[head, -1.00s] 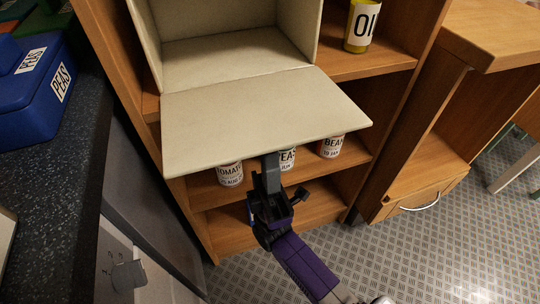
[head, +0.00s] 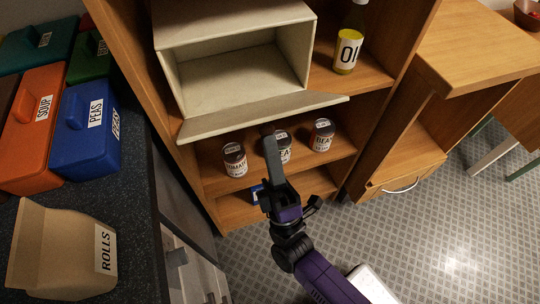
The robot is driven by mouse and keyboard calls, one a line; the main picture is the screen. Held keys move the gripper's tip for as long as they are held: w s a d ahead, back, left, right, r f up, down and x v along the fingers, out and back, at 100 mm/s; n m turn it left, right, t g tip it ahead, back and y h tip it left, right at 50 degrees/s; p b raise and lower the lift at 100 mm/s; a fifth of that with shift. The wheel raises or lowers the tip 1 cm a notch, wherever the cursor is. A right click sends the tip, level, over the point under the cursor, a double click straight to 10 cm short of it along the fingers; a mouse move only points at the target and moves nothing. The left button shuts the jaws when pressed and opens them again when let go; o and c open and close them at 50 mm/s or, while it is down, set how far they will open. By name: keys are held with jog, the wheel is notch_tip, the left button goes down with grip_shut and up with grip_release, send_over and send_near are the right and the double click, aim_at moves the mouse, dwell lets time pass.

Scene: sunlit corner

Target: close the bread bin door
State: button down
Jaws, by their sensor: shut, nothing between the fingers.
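The cream bread bin (head: 237,27) stands on a wooden shelf in the head view, its front open and its inside empty as far as I can see. Its door (head: 265,114) is hinged at the bottom edge and hangs open, sticking outward toward me and seen at a shallow angle. My gripper (head: 270,142) is shut and empty. Its fingers point up just below the door's front edge, in front of the cans. I cannot tell whether the fingertips touch the door.
Three labelled cans, including the beans can (head: 322,136), stand on the shelf below. An oil bottle (head: 350,45) stands right of the bin. At left, a counter holds a rolls bag (head: 62,250), a blue peas box (head: 84,135) and an orange soup box (head: 36,125).

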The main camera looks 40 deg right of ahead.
aim_at(268, 128)
jog(key=r+g+p, duration=0.1)
jog(key=p, duration=0.1)
jog(key=w+r+g+p, duration=0.1)
jog(key=r+p, duration=0.1)
jog(key=p, duration=0.1)
jog(key=r+y+p, duration=0.1)
jog(key=r+p, duration=0.1)
jog(key=p, duration=0.1)
jog(key=shift+w+d+g, duration=0.2)
jog(key=shift+d+g, duration=0.1)
jog(key=shift+g, duration=0.1)
jog(key=w+r+g+p, duration=0.1)
jog(key=p, duration=0.3)
jog(key=w+r+g+p, duration=0.1)
jog(key=r+p, duration=0.1)
jog(key=p, duration=0.1)
jog(key=shift+w+d+g+y+p, duration=0.2)
jog(key=shift+d+g+y+p, duration=0.15)
jog(key=shift+d+g+y, duration=0.05)
jog(key=shift+w+d+r+p, duration=0.15)
jog(key=shift+w+p, duration=0.15)
jog(key=shift+p, duration=0.15)
jog(key=p+x, duration=0.2)
jog(key=x, duration=0.1)
jog(key=shift+w+r, duration=0.1)
jog(key=shift+r, duration=0.1)
jog(key=shift+x, duration=0.9)
jog(key=shift+w+r+p, duration=0.15)
jog(key=shift+p, duration=0.15)
jog(key=shift+r, duration=0.15)
